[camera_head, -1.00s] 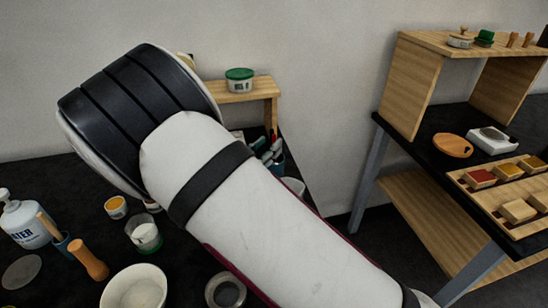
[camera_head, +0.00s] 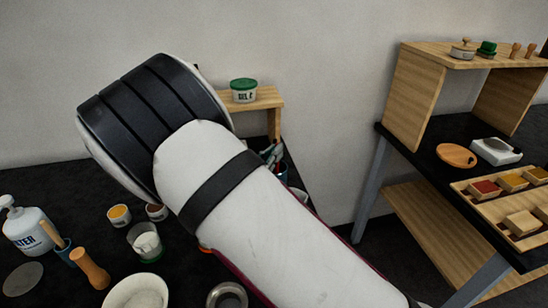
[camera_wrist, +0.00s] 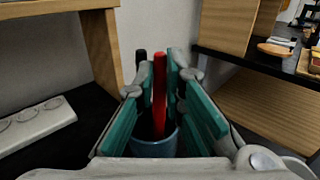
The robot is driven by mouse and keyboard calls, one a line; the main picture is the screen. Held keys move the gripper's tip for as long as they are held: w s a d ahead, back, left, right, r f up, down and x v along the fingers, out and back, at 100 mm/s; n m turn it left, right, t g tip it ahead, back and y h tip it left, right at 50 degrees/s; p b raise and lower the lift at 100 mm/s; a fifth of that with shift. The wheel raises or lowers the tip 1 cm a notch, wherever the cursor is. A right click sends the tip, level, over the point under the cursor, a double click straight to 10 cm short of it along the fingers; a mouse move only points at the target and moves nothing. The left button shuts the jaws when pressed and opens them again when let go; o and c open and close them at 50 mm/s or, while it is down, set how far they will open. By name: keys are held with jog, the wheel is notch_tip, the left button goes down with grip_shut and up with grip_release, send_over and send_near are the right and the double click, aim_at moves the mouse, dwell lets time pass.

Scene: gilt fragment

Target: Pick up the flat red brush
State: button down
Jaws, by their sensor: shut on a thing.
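The flat red brush (camera_wrist: 159,90) stands upright between my gripper's fingers in the wrist view. My gripper (camera_wrist: 161,75) is shut on its red handle. The brush's lower end is hidden inside a blue-grey cup (camera_wrist: 154,148), and I cannot tell whether it touches the cup's bottom. A dark handle (camera_wrist: 142,56) shows just behind the left finger. In the head view my arm hides the brush, and the gripper (camera_head: 270,154) shows only partly past the arm, by the cup (camera_head: 281,172).
A wooden shelf (camera_head: 262,99) with a green-lidded tub (camera_head: 244,90) stands behind the cup. A pale palette (camera_wrist: 38,124) lies left of the gripper. A second table (camera_head: 440,165) stands to the right.

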notch_tip(320, 180, up, 18)
jog(key=shift+f, duration=0.2)
dwell(0.9)
